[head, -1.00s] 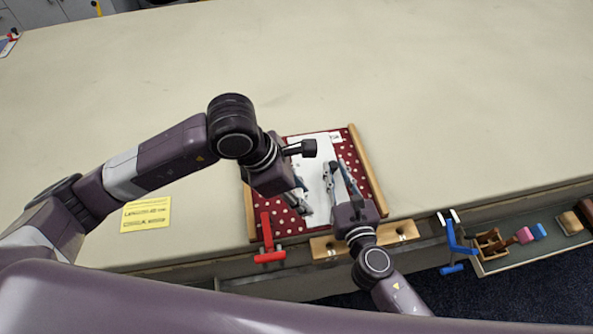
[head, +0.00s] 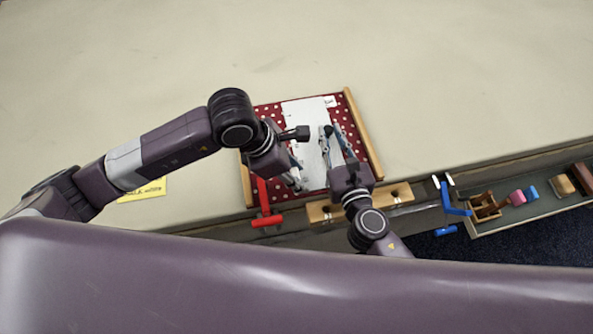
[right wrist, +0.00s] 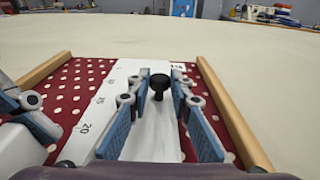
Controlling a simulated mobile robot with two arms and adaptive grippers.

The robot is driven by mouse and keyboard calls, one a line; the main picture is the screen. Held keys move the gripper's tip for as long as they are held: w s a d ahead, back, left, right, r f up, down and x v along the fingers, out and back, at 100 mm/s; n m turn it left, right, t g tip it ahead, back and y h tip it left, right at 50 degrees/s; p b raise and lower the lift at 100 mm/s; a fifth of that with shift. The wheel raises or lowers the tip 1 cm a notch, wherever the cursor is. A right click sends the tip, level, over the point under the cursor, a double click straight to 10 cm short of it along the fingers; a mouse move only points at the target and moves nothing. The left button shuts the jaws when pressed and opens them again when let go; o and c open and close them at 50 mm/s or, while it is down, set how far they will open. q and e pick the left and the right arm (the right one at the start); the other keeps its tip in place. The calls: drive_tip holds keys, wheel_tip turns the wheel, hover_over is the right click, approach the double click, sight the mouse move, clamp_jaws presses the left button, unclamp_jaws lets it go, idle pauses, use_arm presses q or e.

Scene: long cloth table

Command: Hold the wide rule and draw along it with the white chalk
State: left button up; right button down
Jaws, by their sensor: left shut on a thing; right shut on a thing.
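The white wide rule (head: 304,116) lies on a red dotted board (head: 268,116). Its edge numbers show in the right wrist view (right wrist: 118,82). My right gripper (head: 329,130) is shut on the rule's black knob (right wrist: 160,83), which stands between its blue-padded fingertips in the right wrist view. My left gripper (head: 298,184) is low over the board, near the rule's near left part. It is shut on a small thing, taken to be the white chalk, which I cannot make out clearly. Its fingers also show at the left edge of the right wrist view (right wrist: 30,108).
Wooden rails (head: 363,133) flank the board. A red clamp (head: 266,205) and a holed wooden block (head: 375,197) are at the table's front edge. A blue clamp (head: 449,205) and an item-filled tray (head: 500,222) are to the right. The cloth table (head: 420,70) is clear behind.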

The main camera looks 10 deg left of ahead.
use_arm(q)
drive_tip(key=shift+f, duration=0.5)
idle(0.6)
drive_tip(key=shift+w, duration=0.1)
drive_tip(key=shift+w+a+r, duration=0.1)
drive_tip(key=shift+w+a, duration=0.1)
drive_tip(key=shift+w, duration=0.3)
drive_tip(key=shift+w+a, duration=0.15)
drive_tip(key=shift+w, duration=0.3)
drive_tip(key=shift+w, duration=0.1)
drive_tip(key=shift+w+a, duration=0.35)
drive_tip(key=shift+w, duration=0.55)
drive_tip(key=shift+w+a, duration=0.3)
drive_tip(key=shift+w, duration=0.55)
drive_tip(key=shift+w, duration=0.1)
drive_tip(key=shift+w+a, duration=0.35)
drive_tip(key=shift+w, duration=0.55)
drive_tip(key=shift+w, duration=0.1)
drive_tip(key=shift+w+a, duration=0.25)
drive_tip(key=shift+w, duration=0.6)
